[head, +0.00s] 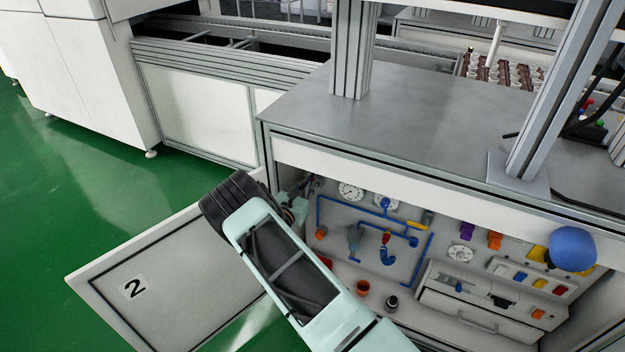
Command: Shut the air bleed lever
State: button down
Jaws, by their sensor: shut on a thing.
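My gripper (306,188) is at the upper left corner of the open cabinet, left of the gauge, and mostly hidden behind my arm's wrist. It is shut on a small part there. The part's position matches a lever, but it is too small and covered to make out its shape or angle. The cabinet's back panel (340,240) carries blue pipes (365,200), a round white gauge (350,192) and a yellow handle-like part (427,219). I cannot tell for sure which part is the air bleed lever.
The cabinet door (170,285), marked 2, stands open at the left. A drawer (475,320) and a blue ball (573,249) are at the right. A grey worktop (430,130) overhangs the panel.

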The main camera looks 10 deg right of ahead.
dwell(0.3)
jog(key=s+d+f+m, duration=0.1)
jog(key=m, duration=0.3)
jog(key=d+f+m+b, duration=0.1)
jog(key=m, duration=0.4)
jog(key=s+d+f+m+b, duration=0.1)
jog(key=m, duration=0.3)
jog(key=shift+s+d+f+m, duration=0.1)
jog(key=shift+s+d+m, duration=0.15)
jog(key=shift+s+m, duration=0.05)
jog(key=shift+d+f+m+b, duration=0.1)
jog(key=shift+f+m+b, duration=0.25)
jog(key=shift+m, duration=0.75)
jog(key=shift+f+m+b, duration=0.15)
jog(key=shift+f+m, duration=0.3)
jog(key=shift+m, duration=0.65)
jog(key=c, duration=2)
grip_release()
